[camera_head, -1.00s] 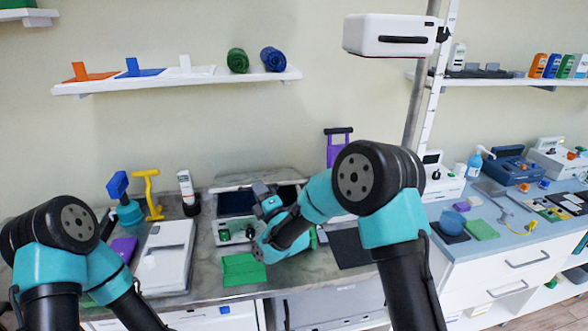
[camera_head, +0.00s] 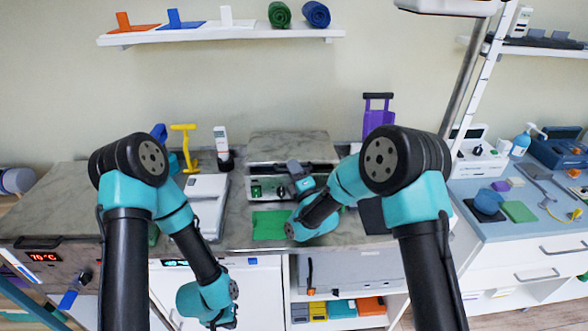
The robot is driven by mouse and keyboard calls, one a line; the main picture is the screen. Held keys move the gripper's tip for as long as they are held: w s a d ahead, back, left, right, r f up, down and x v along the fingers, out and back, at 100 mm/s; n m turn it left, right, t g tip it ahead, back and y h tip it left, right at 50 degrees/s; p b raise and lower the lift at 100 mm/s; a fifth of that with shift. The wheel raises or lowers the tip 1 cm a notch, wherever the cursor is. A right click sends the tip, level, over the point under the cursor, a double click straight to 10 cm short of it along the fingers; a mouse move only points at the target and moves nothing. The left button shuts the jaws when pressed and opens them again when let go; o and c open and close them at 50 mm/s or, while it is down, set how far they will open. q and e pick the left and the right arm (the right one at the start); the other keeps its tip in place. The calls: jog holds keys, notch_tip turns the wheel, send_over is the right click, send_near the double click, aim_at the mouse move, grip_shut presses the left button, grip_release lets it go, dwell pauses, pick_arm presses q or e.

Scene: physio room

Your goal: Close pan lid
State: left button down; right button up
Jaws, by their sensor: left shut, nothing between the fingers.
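The pan (camera_head: 269,187) is the unit at the middle back of the counter, with a green control panel and dark knob on its front. Its marble-look lid (camera_head: 288,145) stands raised at the back, tilted, with a dark gap under its front edge. My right gripper (camera_head: 297,171) reaches in front of the pan near its front edge, apart from or touching it I cannot tell; the wrist hides part of the panel, and the jaws are too small to read. My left gripper (camera_head: 221,322) hangs low in front of the counter, shut and empty, partly dark and unclear.
A green cloth (camera_head: 270,224) lies before the pan. A white box (camera_head: 207,188) stands left of it, with a yellow-handled tool (camera_head: 185,150) and a bottle (camera_head: 222,150) behind. A unit showing 70 °C (camera_head: 42,257) is at far left. A purple trolley-like item (camera_head: 378,116) stands behind right.

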jog(key=o, duration=0.3)
jog(key=shift+s, duration=0.1)
jog(key=v, duration=1.7)
jog(key=shift+s+d, duration=0.1)
jog(key=shift+d, duration=0.1)
